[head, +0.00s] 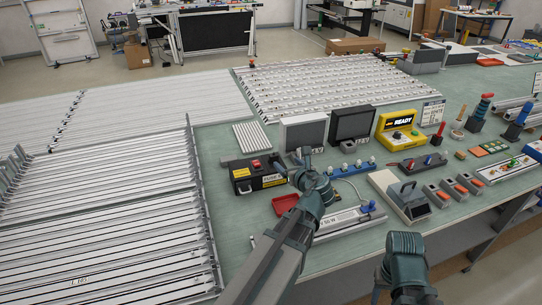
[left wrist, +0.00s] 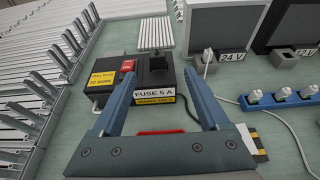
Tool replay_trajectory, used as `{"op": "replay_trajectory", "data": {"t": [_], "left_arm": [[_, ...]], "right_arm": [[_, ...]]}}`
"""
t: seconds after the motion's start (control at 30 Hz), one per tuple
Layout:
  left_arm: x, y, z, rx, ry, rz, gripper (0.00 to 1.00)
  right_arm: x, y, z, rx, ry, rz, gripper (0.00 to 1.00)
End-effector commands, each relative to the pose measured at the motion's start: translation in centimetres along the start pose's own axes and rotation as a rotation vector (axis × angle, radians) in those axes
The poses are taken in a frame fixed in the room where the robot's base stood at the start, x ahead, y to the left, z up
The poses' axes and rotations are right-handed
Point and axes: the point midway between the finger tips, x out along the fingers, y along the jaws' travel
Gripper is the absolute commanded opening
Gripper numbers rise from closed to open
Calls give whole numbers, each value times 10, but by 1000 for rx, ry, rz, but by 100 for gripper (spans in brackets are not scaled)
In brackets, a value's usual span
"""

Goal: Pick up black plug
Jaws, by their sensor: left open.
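The black plug (left wrist: 157,62) stands upright on top of the dark fuse box (left wrist: 152,85), right of its red switch (left wrist: 127,66), in the left wrist view. The fuse box also shows in the head view (head: 243,174), where the plug is too small to make out clearly. My left gripper (head: 302,158) is open and empty. In the left wrist view its two fingers (left wrist: 160,88) reach toward the box, one on each side of the plug's line, with the plug beyond the tips. My right gripper cannot be made out; only part of the right arm shows.
A red tray (head: 285,204) lies just in front of the fuse box. A blue strip with white plugs (head: 345,171) and two dark-screened monitors (head: 303,132) stand to the right and behind. Long metal frames fill the left side.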

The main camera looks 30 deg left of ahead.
Motion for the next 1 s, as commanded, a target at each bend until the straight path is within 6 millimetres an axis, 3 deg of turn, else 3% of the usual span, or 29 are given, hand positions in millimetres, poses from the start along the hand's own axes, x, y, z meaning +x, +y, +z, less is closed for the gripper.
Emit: {"op": "replay_trajectory", "data": {"t": [0.17, 0.4, 0.6, 1.0], "left_arm": [[8, 0, -1, -2, 1, 2, 78], [54, -1, -3, -3, 0, 3, 78], [80, 0, -2, -2, 1, 2, 78], [92, 1, -3, -1, 1, 1, 78]], "right_arm": [[4, 0, 0, 0, 0, 0, 50], [21, -2, -1, 0, 0, 0, 50], [29, -3, -2, 0, 0, 0, 50], [34, -3, -2, 0, 0, 0, 50]]}}
